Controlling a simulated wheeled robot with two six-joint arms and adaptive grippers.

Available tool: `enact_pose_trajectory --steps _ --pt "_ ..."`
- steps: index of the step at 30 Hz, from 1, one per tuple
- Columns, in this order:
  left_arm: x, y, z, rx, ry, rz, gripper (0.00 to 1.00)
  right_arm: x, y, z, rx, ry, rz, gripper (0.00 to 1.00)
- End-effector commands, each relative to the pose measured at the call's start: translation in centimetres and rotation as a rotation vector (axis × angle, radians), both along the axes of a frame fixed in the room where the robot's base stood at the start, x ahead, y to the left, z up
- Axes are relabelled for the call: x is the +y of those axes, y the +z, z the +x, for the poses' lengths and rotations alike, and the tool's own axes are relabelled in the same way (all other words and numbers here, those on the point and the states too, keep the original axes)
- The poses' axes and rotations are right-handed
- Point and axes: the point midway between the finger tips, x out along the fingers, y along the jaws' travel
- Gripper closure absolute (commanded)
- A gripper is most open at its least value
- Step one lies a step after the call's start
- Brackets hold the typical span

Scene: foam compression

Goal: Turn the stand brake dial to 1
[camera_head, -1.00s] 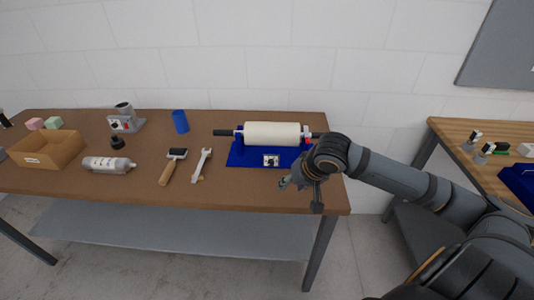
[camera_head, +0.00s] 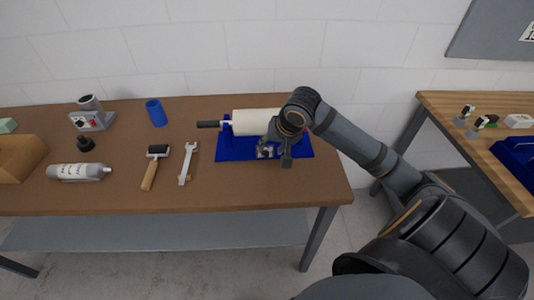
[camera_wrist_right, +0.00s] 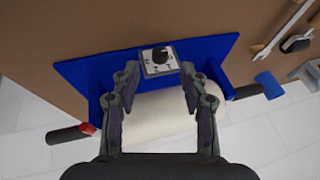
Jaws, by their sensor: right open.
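The blue stand (camera_head: 231,154) sits on the brown table and carries a white roll (camera_head: 250,122). The brake dial (camera_wrist_right: 159,54) is a black knob on a light square plate with marks around it, at the front of the stand; I cannot read its setting. My right gripper (camera_wrist_right: 157,75) is open, its two fingers on either side of the dial plate in the right wrist view, with nothing between them. In the head view the right gripper (camera_head: 276,150) is over the stand's front and partly hides the dial. My left gripper is not in view.
A wrench (camera_head: 187,163), a small roller (camera_head: 153,167), a blue cup (camera_head: 156,113), a grey bottle (camera_head: 78,172) and a grey device (camera_head: 92,118) stand or lie to the left. A second table (camera_head: 440,104) is at the right. The table front is clear.

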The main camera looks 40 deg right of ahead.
Motion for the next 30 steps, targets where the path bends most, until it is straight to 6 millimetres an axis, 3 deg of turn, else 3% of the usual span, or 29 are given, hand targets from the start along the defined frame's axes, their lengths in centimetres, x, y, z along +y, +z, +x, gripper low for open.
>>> enact_pose_trajectory --steps 4,9,13,20,30 --pt "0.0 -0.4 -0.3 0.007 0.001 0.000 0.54 0.1 -2.4 1.1 0.001 -0.002 0.007 0.55" --pt "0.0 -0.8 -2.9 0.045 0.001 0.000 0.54 0.1 -4.3 2.1 0.001 -0.001 0.003 0.55" --pt "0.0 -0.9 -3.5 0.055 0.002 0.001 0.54 0.1 -5.0 2.4 0.001 0.000 0.001 0.55" --pt "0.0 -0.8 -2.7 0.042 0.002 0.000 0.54 0.0 -5.0 2.5 0.001 0.001 -0.001 0.55" --pt "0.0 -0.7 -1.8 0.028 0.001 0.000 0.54 0.0 -5.0 2.5 0.001 0.001 -0.001 0.99"
